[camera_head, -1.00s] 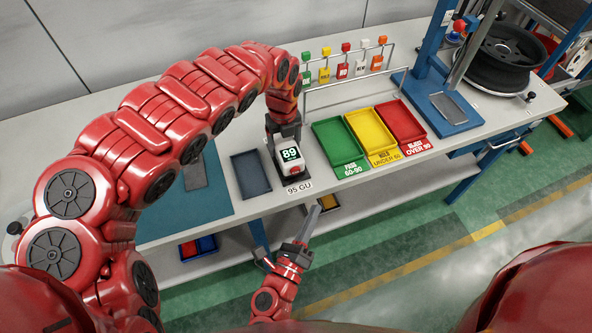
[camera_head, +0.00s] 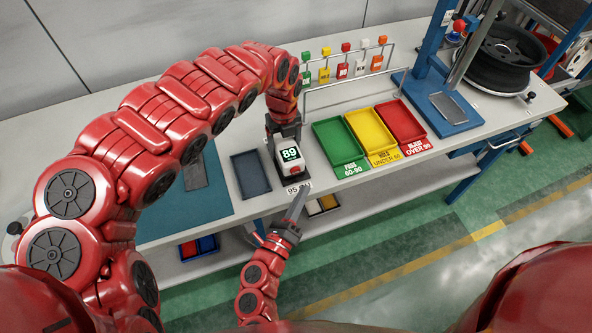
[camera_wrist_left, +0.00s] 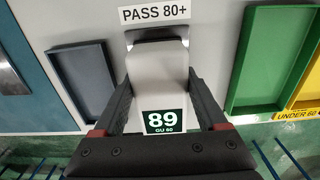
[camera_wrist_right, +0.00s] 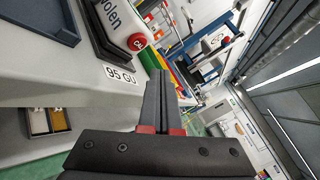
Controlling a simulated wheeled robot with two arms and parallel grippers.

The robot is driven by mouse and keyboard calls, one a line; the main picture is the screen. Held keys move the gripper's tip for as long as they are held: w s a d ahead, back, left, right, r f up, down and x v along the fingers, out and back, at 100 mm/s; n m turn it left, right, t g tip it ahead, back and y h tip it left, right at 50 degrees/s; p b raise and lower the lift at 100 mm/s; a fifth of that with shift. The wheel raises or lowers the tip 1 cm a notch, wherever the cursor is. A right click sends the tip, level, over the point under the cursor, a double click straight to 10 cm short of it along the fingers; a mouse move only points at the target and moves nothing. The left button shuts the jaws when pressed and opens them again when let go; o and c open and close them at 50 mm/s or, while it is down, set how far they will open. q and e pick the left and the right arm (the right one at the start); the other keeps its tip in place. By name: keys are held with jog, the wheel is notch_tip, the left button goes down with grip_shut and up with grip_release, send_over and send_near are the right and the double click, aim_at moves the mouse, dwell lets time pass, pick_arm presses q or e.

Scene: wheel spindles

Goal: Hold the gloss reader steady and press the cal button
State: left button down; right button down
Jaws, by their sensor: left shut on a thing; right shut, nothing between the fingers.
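The gloss reader (camera_head: 289,156) is a white block with a dark green display reading 89, standing on the bench behind the "95 GU" label. My left gripper (camera_head: 283,131) is shut on it from behind; in the left wrist view the two fingers flank the reader (camera_wrist_left: 158,92). The red cal button (camera_wrist_right: 137,42) is on the reader's front face in the right wrist view. My right gripper (camera_head: 299,196) is shut and empty, in front of the bench edge, below and apart from the button. Its closed fingers (camera_wrist_right: 160,85) point up in the right wrist view.
Green (camera_head: 340,164), yellow (camera_head: 372,153) and red (camera_head: 420,136) trays stand right of the reader. A grey tray (camera_head: 251,174) lies to its left. A rack of coloured tags (camera_head: 345,62) stands behind. A "PASS 80+" label (camera_wrist_left: 159,14) shows behind the reader.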

jog(key=shift+w+a, duration=0.2)
jog(key=shift+w, duration=0.5)
jog(key=shift+w+a, duration=0.2)
jog(key=shift+w, duration=0.5)
dwell(1.0)
jog(key=shift+w+a, duration=0.15)
jog(key=shift+w, duration=0.25)
jog(key=shift+w+a, duration=0.15)
jog(key=shift+w, duration=0.25)
dwell(0.6)
jog(key=shift+s, duration=0.1)
jog(key=shift+s+d, duration=0.3)
jog(key=shift+s, duration=0.4)
jog(key=s, duration=0.1)
jog(key=s+d, duration=0.1)
jog(key=s, duration=0.2)
jog(key=shift+s+d, duration=0.25)
jog(key=shift+s, duration=0.15)
